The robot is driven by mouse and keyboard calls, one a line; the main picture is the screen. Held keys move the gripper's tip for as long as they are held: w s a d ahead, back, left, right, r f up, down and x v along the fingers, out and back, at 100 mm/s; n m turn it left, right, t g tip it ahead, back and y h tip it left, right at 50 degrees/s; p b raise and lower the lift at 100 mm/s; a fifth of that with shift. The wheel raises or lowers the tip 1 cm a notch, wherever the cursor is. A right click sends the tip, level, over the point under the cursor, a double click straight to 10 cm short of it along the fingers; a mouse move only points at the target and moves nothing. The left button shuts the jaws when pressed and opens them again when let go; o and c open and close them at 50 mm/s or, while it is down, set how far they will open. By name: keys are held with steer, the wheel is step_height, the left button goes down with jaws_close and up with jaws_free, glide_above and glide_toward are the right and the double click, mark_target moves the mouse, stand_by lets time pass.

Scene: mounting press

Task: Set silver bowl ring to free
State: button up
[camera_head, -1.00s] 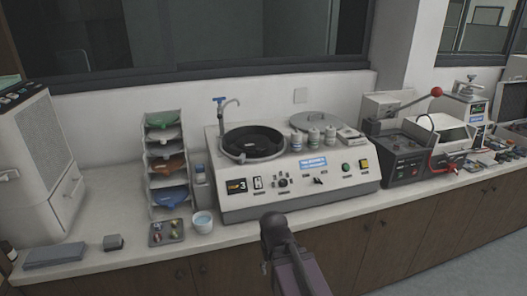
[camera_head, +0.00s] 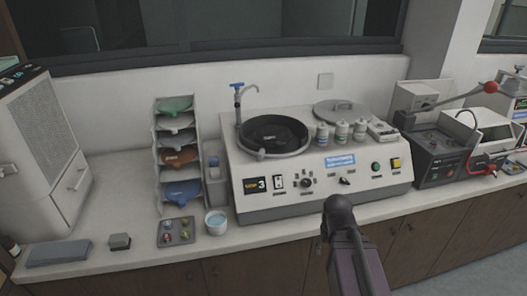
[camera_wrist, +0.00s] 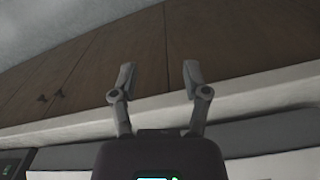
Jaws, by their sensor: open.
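The silver bowl ring (camera_head: 308,147) runs around the rim of the black bowl (camera_head: 275,133) on the beige polishing machine (camera_head: 330,195). A small round knob or lug (camera_head: 260,155) shows at the ring's front left. From this view I cannot tell how the ring is set. My gripper (camera_wrist: 158,76) is open and empty in the wrist view, with its two fingers apart before the counter edge and cabinet fronts. It is apart from the ring, which is not in the wrist view. In the head view my arm stands in front of the machine and the gripper's fingers cannot be made out.
A tap (camera_head: 238,97) with a blue handle rises behind the bowl. Several bottles (camera_head: 341,133) and a round lid (camera_head: 340,108) stand right of it. A tiered rack (camera_head: 160,150) and a white cup (camera_head: 216,222) are left. A press with a red-knobbed lever (camera_head: 491,87) is right.

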stand_by(0.3)
step_height(320, 180, up, 32)
steer(key=m+p, duration=0.3)
steer(key=p, duration=2.9)
glide_above(260, 153)
steer(key=shift+w, duration=0.1)
steer(key=shift+f, duration=0.1)
step_height(260, 153, down, 14)
steer(key=b, duration=1.3)
steer(key=shift+r+b, duration=0.25)
steer(key=shift+b, duration=0.15)
